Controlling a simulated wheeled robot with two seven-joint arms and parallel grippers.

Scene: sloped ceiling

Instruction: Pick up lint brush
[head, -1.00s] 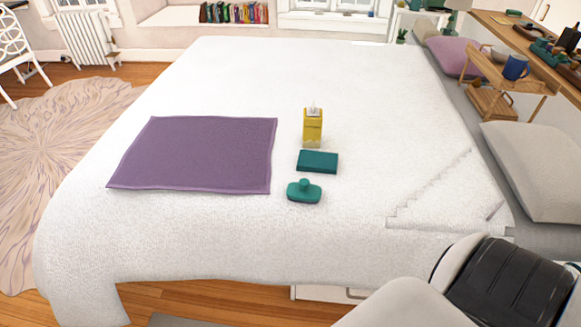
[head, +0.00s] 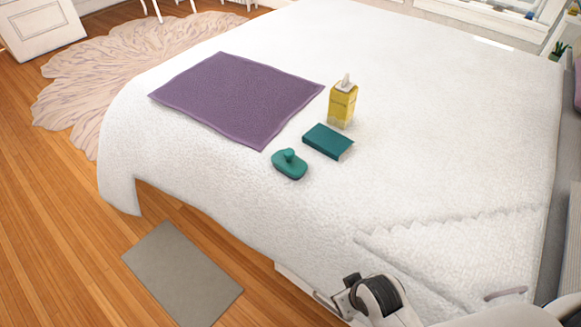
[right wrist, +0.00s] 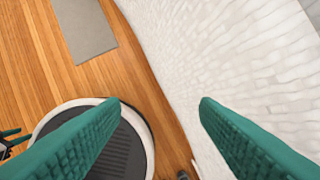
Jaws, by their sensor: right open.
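The lint brush appears to be the teal oval piece with a round knob on top (head: 289,164), lying on the white bed near its front edge in the head view. My right gripper (right wrist: 160,103) is open and empty, its two teal fingers wide apart in the right wrist view. It is beside the bed's side, over the floor, to the right of and nearer than the brush. The brush is not in the right wrist view. A small dark and teal part at that view's left edge may be my left gripper; its jaws cannot be made out.
A teal box-like block (head: 328,141) lies just right of the brush, with a yellow bottle-like container (head: 342,104) behind it. A purple cloth (head: 238,98) lies to the left. The white bed (head: 430,150) is otherwise largely clear. A grey mat (head: 182,274) lies on the wooden floor.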

